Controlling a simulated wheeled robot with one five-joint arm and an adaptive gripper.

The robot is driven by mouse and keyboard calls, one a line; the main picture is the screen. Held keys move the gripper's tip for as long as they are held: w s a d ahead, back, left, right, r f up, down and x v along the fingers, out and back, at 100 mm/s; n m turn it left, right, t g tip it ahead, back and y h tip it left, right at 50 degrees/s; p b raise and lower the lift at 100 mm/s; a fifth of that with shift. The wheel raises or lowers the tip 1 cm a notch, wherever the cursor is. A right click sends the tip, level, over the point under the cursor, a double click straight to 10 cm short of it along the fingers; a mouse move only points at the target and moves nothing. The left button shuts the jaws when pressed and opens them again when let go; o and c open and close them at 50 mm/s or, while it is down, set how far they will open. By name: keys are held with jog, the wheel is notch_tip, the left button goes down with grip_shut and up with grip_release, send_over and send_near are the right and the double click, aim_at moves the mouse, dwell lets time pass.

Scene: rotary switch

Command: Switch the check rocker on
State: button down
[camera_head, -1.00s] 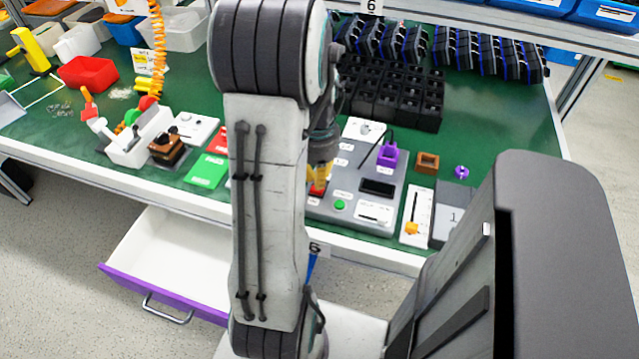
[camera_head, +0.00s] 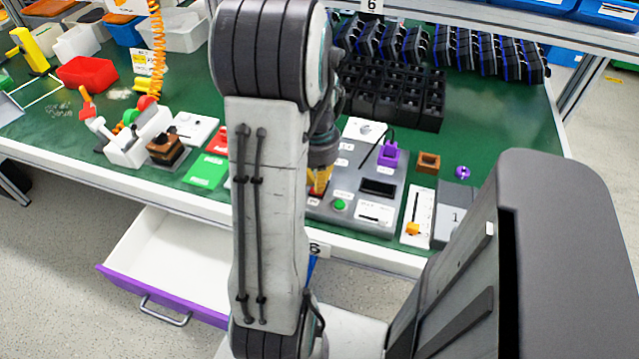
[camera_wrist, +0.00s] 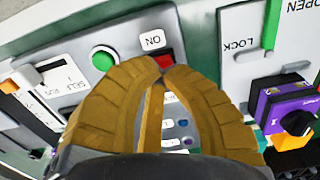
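The grey panel (camera_head: 345,215) lies on the green bench, partly hidden behind my arm. In the wrist view, a small red rocker (camera_wrist: 165,61) sits on the panel beside a white ON label (camera_wrist: 153,40). My gripper (camera_wrist: 169,75) has tan fingers with their tips together right at the rocker, covering part of it. I cannot tell whether they touch or press it. In the head view my gripper (camera_head: 319,182) points down at the panel's left front part, and the rocker is mostly hidden there.
A green button (camera_head: 340,205) is close to my fingertips. A purple plug-like part (camera_head: 388,153) stands on the panel's back right. A white slider plate (camera_head: 418,214) lies to its right. The open drawer (camera_head: 170,265) juts out below the bench at left.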

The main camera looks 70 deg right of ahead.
jog(key=shift+f+b, duration=0.95)
jog(key=shift+f, duration=0.45)
jog(key=shift+a+f+b, duration=0.1)
jog(key=shift+f+b, duration=0.2)
jog(key=shift+b, duration=0.25)
dwell(0.4)
jog(key=shift+r, duration=0.15)
jog(key=shift+r+p, duration=0.95)
jog(key=shift+p, duration=0.05)
jog(key=shift+s+r+p, duration=0.2)
jog(key=shift+r+p, duration=0.4)
jog(key=shift+r, duration=0.1)
jog(key=shift+w+r+p, duration=0.2)
jog(key=shift+r+p, duration=1.45)
jog(key=shift+r, duration=0.3)
